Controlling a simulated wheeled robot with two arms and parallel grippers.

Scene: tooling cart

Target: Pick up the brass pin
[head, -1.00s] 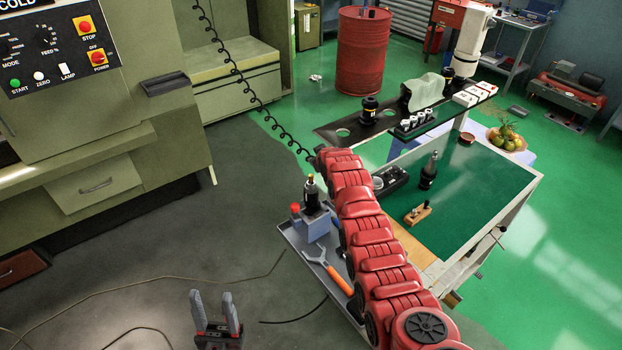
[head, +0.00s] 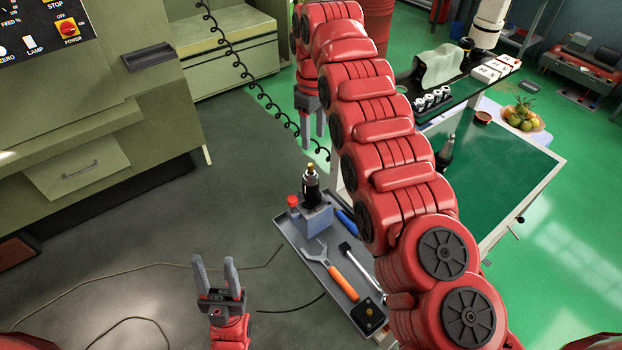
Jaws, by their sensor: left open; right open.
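I cannot make out the brass pin for certain. A small black block with a brass-coloured spot (head: 368,313) lies at the near end of the grey tray (head: 292,241). A black tool holder with a brass-coloured tip (head: 311,184) stands upright on a grey-blue block at the tray's far end. My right gripper (head: 313,143) is open and empty, fingers down, above and beyond that holder. My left gripper (head: 213,262) is open and empty, fingers up, over the floor left of the tray. My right arm hides part of the green worktop (head: 499,189).
An orange-handled wrench (head: 342,281), a hammer-like tool (head: 362,272) and a red-capped item (head: 292,201) share the tray. A black tool holder (head: 445,153) stands on the worktop, partly behind my arm. The olive machine (head: 80,130) is at left.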

